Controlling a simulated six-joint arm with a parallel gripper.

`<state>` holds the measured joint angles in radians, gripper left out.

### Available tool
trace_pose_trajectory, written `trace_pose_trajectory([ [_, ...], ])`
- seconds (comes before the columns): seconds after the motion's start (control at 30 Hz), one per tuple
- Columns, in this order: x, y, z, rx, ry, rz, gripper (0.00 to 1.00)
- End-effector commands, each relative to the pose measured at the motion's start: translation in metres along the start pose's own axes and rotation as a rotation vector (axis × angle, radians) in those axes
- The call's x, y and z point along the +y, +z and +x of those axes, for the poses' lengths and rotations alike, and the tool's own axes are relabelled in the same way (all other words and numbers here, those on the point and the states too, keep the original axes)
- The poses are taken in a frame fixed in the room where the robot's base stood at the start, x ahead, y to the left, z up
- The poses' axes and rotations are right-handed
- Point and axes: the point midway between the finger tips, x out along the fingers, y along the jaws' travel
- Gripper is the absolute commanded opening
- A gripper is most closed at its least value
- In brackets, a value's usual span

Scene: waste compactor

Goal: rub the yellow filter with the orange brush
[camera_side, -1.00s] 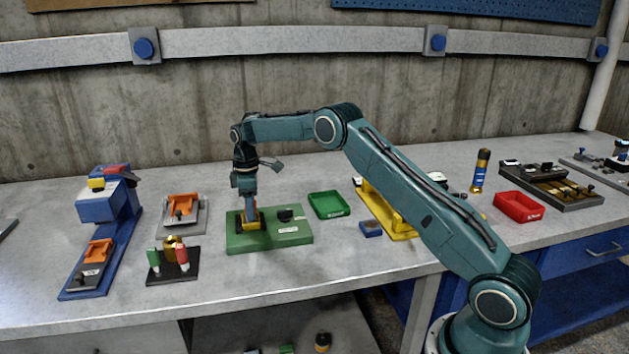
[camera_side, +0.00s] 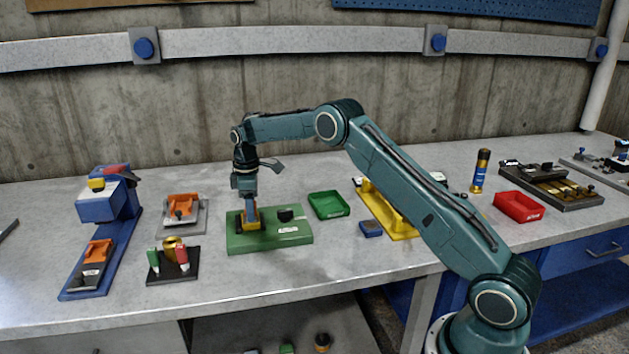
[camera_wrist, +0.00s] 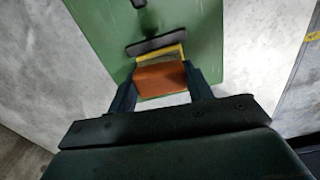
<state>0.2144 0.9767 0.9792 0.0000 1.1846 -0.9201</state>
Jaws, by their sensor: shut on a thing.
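My gripper (camera_side: 250,212) points down over the left part of a green board on the bench. In the wrist view my gripper (camera_wrist: 160,92) is shut on the orange brush (camera_wrist: 160,79), which sits between its two fingers. The yellow filter (camera_side: 250,226) lies on the green board (camera_side: 290,239), right under the brush. In the wrist view a strip of the yellow filter (camera_wrist: 160,55) shows just beyond the brush; the rest is hidden. The brush looks to be at or touching the filter, but the contact itself is hidden.
A black knob (camera_side: 285,215) stands on the board to the right of my gripper. A green tray (camera_side: 328,205) is behind right, a small blue box (camera_side: 370,229) further right. A black stand with coloured pegs (camera_side: 172,265) is at left.

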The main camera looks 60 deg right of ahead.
Motion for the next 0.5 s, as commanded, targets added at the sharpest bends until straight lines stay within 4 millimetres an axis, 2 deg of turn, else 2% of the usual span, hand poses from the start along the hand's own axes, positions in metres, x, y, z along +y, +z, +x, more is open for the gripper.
trace_pose_trajectory([
  [0.5,-0.033,0.003,0.001,-0.002,-0.003,-0.001,0.29],
])
